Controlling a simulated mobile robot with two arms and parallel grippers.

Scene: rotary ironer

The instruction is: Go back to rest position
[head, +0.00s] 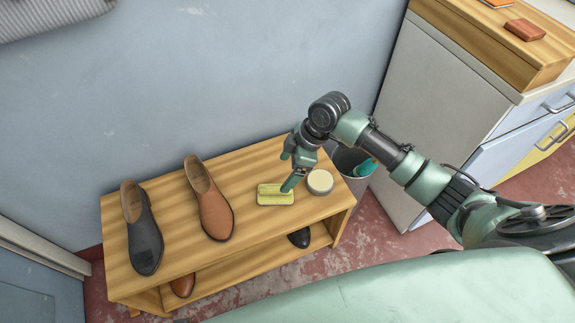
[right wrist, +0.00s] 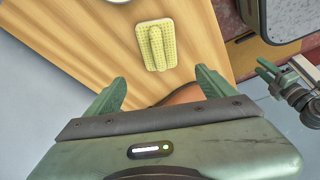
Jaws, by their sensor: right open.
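My right gripper (head: 290,183) is over the right part of a wooden shoe bench, with its fingertips close to a yellow brush (head: 268,196) in the head view. In the right wrist view, my right gripper (right wrist: 162,82) has its two green fingers wide apart with nothing held between them. The yellow brush (right wrist: 155,45) lies on the wood beyond the fingertips, apart from them. A small green, two-pronged gripper end, seemingly my left one (right wrist: 272,78), shows at the right edge there; its jaw state is unclear. The head view does not show my left gripper.
The wooden bench (head: 120,284) also bears a grey shoe (head: 142,235), a brown shoe (head: 208,198) and a round tin (head: 320,181). More shoes sit on its lower shelf. A bin (head: 352,160) stands beside it, near a cabinet (head: 440,110).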

